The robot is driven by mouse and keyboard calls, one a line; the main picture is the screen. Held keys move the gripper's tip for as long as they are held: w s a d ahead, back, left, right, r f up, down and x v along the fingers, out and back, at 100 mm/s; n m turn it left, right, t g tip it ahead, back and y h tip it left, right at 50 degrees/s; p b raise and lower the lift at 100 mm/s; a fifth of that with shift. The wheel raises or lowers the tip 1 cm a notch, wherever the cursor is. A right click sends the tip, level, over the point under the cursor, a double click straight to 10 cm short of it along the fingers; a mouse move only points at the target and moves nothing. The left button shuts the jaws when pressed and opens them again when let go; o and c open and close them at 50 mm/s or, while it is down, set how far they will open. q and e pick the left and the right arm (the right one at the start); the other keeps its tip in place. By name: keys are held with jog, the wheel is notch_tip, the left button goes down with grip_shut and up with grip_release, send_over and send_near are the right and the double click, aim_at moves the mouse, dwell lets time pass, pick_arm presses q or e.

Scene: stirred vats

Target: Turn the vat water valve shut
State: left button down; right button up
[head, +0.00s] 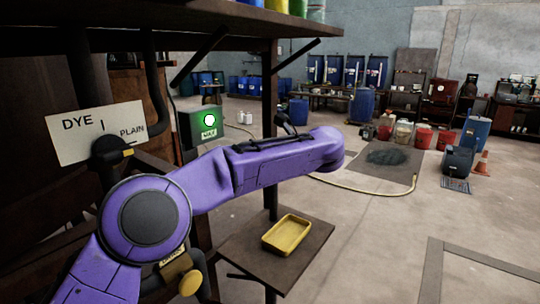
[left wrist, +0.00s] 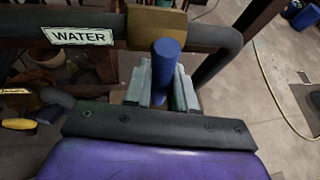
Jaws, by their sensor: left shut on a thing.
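The water valve shows in the left wrist view as a brass-coloured body (left wrist: 157,27) on a dark pipe with a white WATER label (left wrist: 80,36). Its blue handle (left wrist: 166,58) sticks out toward the camera. My left gripper (left wrist: 162,76) has its grey fingers on either side of this handle and is shut on it. In the head view my purple left arm crosses the middle, and neither its gripper nor the water valve can be made out there. My right gripper is in neither view.
A DYE/PLAIN plate (head: 94,134) and a yellow-knobbed valve (head: 190,283) are near my arm at left. A green WAX box (head: 201,128) stands behind. A yellow tray (head: 287,235) lies on a low shelf. A hose (head: 372,191) crosses the open floor at right.

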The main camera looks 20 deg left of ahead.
pick_arm(q)
jog(key=shift+f+p, duration=0.35)
jog(key=shift+f, duration=0.05)
dwell(0.4)
jog(key=c, duration=1.3)
grip_release()
jog(key=o, duration=0.3)
jog(key=shift+a+r, duration=0.1)
jog(key=shift+o, duration=0.2)
jog(key=shift+a+r, duration=0.1)
jog(key=shift+s, duration=0.1)
jog(key=shift+s+d+r, duration=0.1)
jog(key=shift+d+r, duration=0.05)
jog(key=shift+d, duration=0.2)
jog(key=b+v, duration=0.2)
jog(key=v, duration=0.7)
jog(key=shift+s+d+r, duration=0.15)
jog(key=shift+d+r, duration=0.05)
jog(key=shift+d, duration=0.1)
